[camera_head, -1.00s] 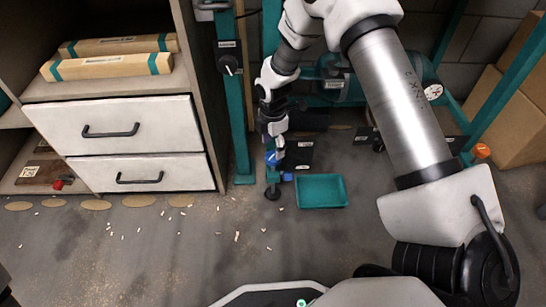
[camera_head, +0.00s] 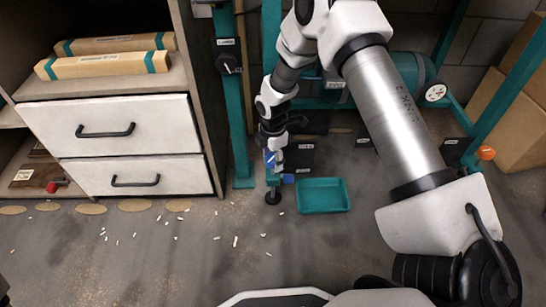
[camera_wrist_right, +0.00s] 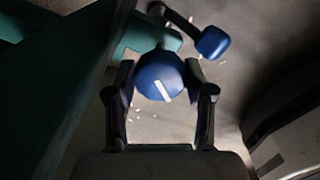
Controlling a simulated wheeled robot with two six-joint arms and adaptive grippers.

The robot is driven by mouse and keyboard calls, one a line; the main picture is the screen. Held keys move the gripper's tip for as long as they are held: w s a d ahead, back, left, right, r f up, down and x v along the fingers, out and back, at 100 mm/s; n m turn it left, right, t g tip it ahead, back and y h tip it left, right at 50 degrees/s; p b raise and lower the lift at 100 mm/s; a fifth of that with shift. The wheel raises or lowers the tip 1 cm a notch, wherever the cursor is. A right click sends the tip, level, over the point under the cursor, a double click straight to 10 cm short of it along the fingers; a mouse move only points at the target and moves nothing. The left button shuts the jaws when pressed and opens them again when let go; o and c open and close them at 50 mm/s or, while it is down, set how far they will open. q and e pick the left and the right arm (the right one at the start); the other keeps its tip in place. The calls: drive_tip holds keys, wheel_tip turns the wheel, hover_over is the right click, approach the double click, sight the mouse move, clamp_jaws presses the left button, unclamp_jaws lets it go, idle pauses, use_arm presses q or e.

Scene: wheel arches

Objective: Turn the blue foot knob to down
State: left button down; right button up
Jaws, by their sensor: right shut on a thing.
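The blue foot knob (camera_wrist_right: 158,76) is a round blue cap with a white mark, low on a teal post in the head view (camera_head: 269,159). The mark slants slightly in the right wrist view. My right gripper (camera_wrist_right: 161,82) has one finger on each side of the knob and is shut on it. In the head view my right gripper (camera_head: 273,158) partly hides the knob. A second blue handle on a short arm (camera_wrist_right: 212,42) sticks out beside it. My left gripper is not in view.
A teal tray (camera_head: 323,196) lies on the floor right of the foot. A drawer cabinet (camera_head: 125,145) stands at left, with a teal post (camera_head: 238,120) beside it. Small pale bits litter the open floor in front. A cardboard box (camera_head: 510,110) stands at right.

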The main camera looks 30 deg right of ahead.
sight(273, 157)
drive_tip(key=m+p, duration=0.2)
drive_tip(key=p, duration=0.1)
drive_tip(key=m+p, duration=0.2)
drive_tip(key=p, duration=0.1)
drive_tip(key=m+p, duration=0.2)
drive_tip(key=p, duration=0.1)
drive_tip(key=shift+r, duration=0.25)
drive_tip(key=shift+f+m+p, duration=0.2)
drive_tip(key=shift+m+p, duration=0.95)
drive_tip(key=shift+m, duration=0.25)
drive_tip(key=shift+f, duration=0.1)
drive_tip(key=o, duration=0.9)
drive_tip(key=shift+c, duration=0.2)
wheel_tip(273, 157, up, 12)
